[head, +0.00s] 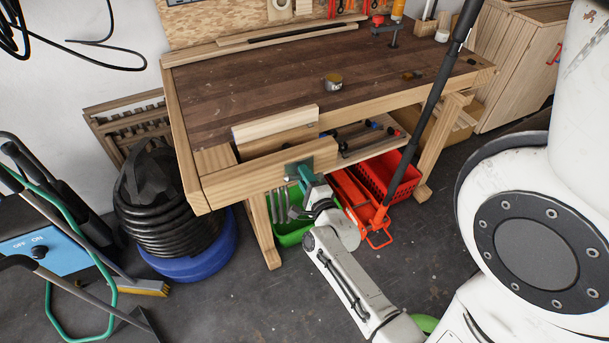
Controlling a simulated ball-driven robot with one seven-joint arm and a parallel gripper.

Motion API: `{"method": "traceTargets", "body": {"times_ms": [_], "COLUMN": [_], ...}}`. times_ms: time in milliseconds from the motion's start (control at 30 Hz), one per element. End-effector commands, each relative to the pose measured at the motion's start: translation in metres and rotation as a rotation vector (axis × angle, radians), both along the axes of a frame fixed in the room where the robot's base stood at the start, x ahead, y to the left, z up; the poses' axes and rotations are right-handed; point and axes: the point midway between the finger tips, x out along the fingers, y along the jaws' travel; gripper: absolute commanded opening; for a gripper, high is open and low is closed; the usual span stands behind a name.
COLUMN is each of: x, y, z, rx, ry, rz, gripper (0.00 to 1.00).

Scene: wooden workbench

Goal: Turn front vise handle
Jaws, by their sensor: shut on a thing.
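The front vise (275,122) is at the front left of the wooden workbench, with a light wooden jaw standing above the benchtop. Its green metal screw end (307,176) sticks out from a dark plate (298,168) on the bench's front face. My gripper (320,204) is at this screw end, below the bench's front edge. It is shut on the vise handle, which is small here and mostly hidden by the gripper. My white arm reaches up to it from the lower right.
A black hose coil and blue vacuum (187,262) stand left. A small tin (333,83) is on the benchtop (250,84).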

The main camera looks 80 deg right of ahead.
Motion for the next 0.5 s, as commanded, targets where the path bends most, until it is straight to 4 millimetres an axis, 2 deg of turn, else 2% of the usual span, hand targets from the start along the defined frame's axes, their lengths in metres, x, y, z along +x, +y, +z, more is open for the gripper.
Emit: {"method": "traceTargets", "body": {"times_ms": [500], "x": [0.0007], "y": [0.0011], "z": [-0.0010], "rx": [-0.317], "ry": [0.376], "rz": [0.003], "gripper": [0.00]}}
